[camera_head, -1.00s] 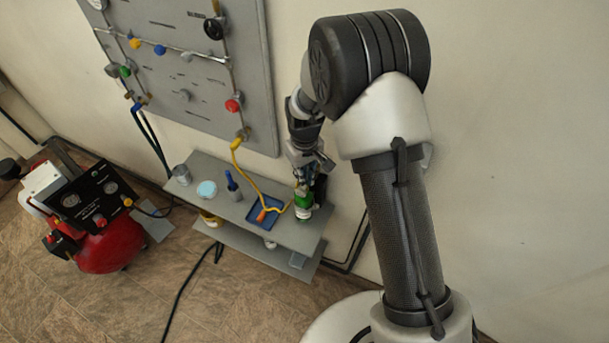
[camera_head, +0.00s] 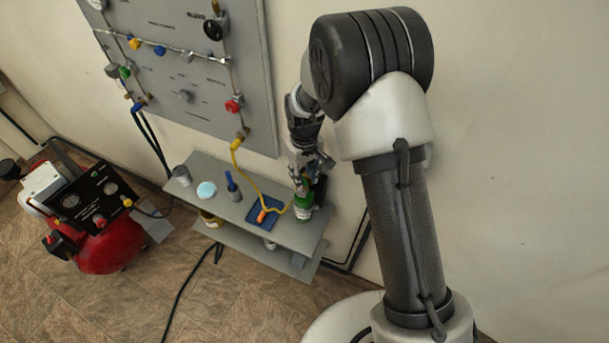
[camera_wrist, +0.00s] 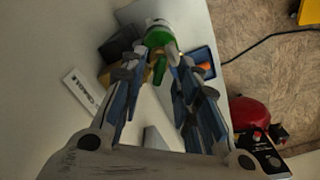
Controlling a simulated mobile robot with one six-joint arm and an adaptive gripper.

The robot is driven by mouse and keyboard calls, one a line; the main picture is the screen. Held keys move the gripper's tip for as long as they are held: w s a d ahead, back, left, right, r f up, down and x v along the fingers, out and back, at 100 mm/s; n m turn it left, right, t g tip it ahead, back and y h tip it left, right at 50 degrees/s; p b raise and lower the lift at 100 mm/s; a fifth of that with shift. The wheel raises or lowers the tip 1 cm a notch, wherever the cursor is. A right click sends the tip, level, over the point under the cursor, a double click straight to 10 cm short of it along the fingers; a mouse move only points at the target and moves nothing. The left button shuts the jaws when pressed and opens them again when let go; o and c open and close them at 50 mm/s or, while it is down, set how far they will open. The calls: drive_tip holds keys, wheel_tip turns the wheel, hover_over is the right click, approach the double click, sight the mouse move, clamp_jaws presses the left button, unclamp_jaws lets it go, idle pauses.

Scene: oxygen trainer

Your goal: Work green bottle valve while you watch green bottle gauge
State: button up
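The green bottle (camera_head: 304,201) stands at the right end of the grey shelf, with a pale lower part. In the wrist view its green body (camera_wrist: 158,38) shows just beyond my fingertips. My gripper (camera_wrist: 160,62) reaches down to the bottle's top from above. Its two fingers stand apart on either side of the bottle top. I cannot tell whether they touch the valve, which they largely hide. A dark shape (camera_wrist: 122,42) lies beside the bottle in the wrist view. I cannot make out a gauge face or a reading in either view.
The grey shelf (camera_head: 285,234) also holds a blue tray (camera_head: 262,217), a blue-topped item (camera_head: 231,184), a pale blue disc (camera_head: 206,190) and a grey cup (camera_head: 182,174). A yellow hose (camera_head: 246,172) runs from the wall panel (camera_head: 185,70). A red compressor (camera_head: 105,245) stands left.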

sight(304, 180)
wheel_tip(304, 180, up, 11)
drive_tip(key=shift+r, duration=0.2)
idle(7.3)
